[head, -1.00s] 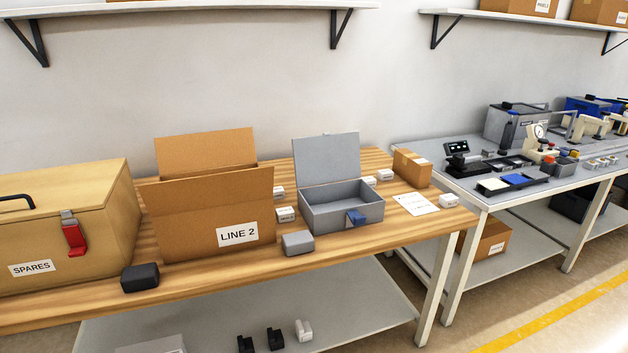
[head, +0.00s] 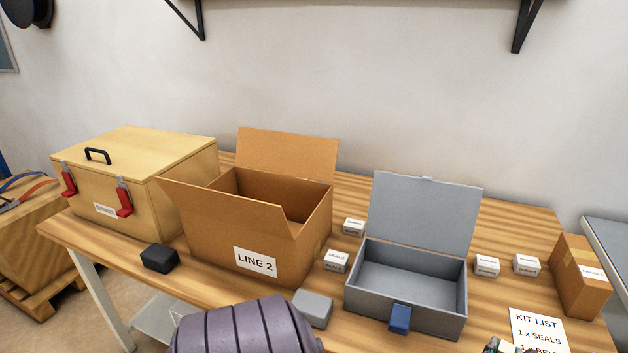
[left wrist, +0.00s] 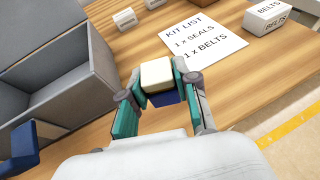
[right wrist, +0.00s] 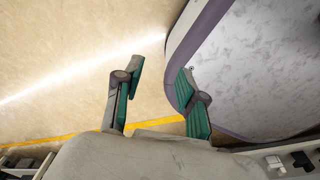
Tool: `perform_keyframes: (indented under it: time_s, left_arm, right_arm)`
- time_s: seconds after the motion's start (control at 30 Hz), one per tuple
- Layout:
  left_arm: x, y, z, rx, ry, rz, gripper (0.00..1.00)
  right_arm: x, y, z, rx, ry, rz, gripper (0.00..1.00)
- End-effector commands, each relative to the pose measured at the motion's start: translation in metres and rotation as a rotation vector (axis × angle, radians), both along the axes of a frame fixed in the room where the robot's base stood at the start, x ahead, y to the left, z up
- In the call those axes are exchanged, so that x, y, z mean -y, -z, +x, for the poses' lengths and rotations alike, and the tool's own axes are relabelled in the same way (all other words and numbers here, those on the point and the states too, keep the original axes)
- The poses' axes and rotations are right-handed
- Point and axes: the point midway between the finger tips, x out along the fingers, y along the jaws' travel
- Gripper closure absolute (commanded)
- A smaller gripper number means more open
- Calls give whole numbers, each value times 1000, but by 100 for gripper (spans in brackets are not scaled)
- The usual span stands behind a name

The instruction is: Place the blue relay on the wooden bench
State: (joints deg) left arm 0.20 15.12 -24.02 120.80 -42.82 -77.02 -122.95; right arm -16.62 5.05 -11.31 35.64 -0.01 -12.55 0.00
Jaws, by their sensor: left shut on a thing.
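The blue relay (left wrist: 166,98), a small block with a cream top and blue lower part, is between the fingers of my left gripper (left wrist: 160,88) in the left wrist view. The left gripper is shut on it, over the wooden bench (left wrist: 145,128); I cannot tell whether the relay touches the wood. In the head view the wooden bench (head: 510,235) runs across the picture, and only a bit of the left gripper shows at the bottom right, near the kit list. My right gripper (right wrist: 163,80) is open and empty, away from the bench, with floor behind it.
The open grey metal box (head: 405,320) with a blue latch (head: 400,318) stands left of the kit list (head: 540,332). Left of it are a grey block (head: 312,308), the LINE 2 carton (head: 250,230) and a wooden chest (head: 180,165). Several small white boxes and a brown carton (head: 583,277) stand nearby.

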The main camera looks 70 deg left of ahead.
Motion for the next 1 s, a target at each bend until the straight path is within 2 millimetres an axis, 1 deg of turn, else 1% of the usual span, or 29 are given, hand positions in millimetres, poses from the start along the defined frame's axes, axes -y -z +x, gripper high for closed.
perform_keyframes:
  time_s: [0.03, 0.1, 0.2, 0.3, 0.43, 0.57, 0.67, 0.77, 1.0]
  left_arm:
    - [-5, -14, 14, 11, -60, 2, 100]
    - [-13, -28, 25, 10, -142, 0, 100]
    - [-20, -43, 34, 4, -228, 0, 100]
    - [-24, -52, 38, 2, -280, 0, 100]
    - [-26, -56, 39, -2, -303, 1, 100]
    - [-27, -55, 39, -3, -302, 2, 100]
    - [-34, -49, 44, -3, -303, 3, 100]
    - [-49, -38, 53, -5, -304, 5, 100]
    - [-95, -4, 84, -6, -304, 4, 100]
  right_arm:
    - [0, 1, -4, -6, 0, 1, 60]
    - [-1, 1, -7, -11, 0, 2, 60]
    - [-5, 2, -14, -20, 1, 5, 60]
    - [-10, 2, -20, -29, 1, 11, 60]
    - [-14, 2, -20, -29, 1, 16, 60]
    - [-14, 2, -15, -22, -1, 17, 60]
    - [-13, 3, -9, -13, 0, 16, 60]
    - [-11, 5, -7, -8, -1, 14, 60]
    - [-5, 10, -7, -9, -1, 6, 60]
